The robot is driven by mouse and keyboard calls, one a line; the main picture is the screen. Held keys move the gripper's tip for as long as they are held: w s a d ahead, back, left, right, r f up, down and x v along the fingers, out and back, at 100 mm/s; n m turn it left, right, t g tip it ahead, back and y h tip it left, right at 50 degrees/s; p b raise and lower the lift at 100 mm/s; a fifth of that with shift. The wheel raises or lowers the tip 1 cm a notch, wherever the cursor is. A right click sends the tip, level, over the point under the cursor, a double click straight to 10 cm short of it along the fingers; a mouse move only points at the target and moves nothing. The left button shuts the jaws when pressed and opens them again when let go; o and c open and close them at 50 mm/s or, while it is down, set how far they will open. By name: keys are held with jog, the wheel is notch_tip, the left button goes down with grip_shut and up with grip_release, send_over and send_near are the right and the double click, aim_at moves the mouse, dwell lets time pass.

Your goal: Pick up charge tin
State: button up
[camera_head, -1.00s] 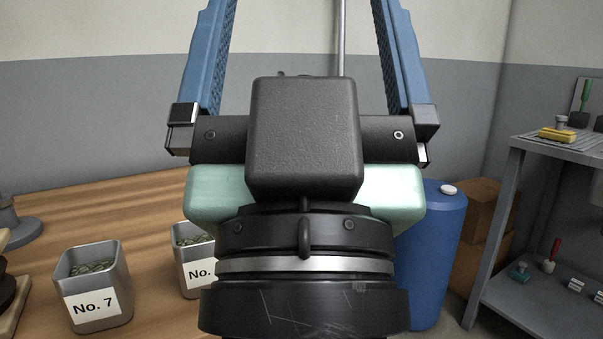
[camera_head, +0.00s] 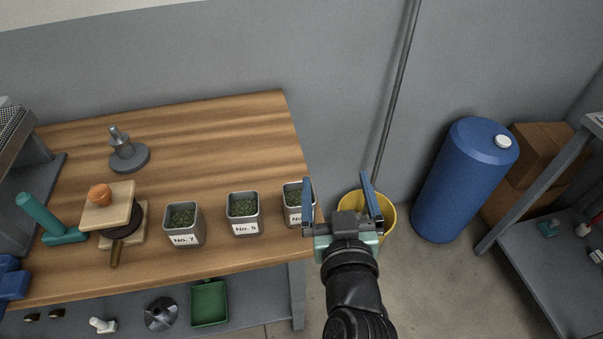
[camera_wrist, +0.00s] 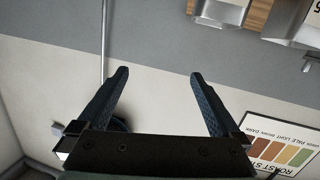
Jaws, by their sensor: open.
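Three grey square tins of green beans stand in a row on the wooden bench in the head view: the tin marked No. 7 (camera_head: 184,225), a middle tin (camera_head: 243,215) whose number is hard to read, and a right tin (camera_head: 294,207) near the bench's right end. I cannot tell which one is the charge tin. My gripper (camera_head: 335,180) is open and empty, just right of the right tin. Its left finger overlaps that tin's right side in the picture; I see no contact. In the wrist view my gripper (camera_wrist: 158,75) shows only wall between its fingers.
A yellow bucket (camera_head: 384,226) stands behind my gripper. A blue barrel (camera_head: 462,185) and a grey shelf unit (camera_head: 530,270) are to the right. A wooden press (camera_head: 108,212) and a tamper-like weight (camera_head: 128,158) stand left on the bench (camera_head: 215,130). The bench behind the tins is clear.

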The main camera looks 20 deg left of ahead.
jog(key=s+a+f+g+p, duration=0.1)
jog(key=s+f+g+p, duration=0.2)
jog(key=s+f+p, duration=0.35)
jog(key=p, duration=0.2)
send_near(299, 202)
jog(key=shift+n+g+y, duration=0.3)
jog(key=shift+y, duration=0.1)
jog(key=w+a, duration=0.1)
jog(key=w, duration=0.1)
jog(key=w+a, duration=0.2)
jog(key=w, duration=0.1)
jog(key=shift+w+a+f, duration=0.1)
jog(key=shift+w+a, duration=0.1)
jog(key=shift+w, duration=0.15)
jog(key=c, duration=1.5)
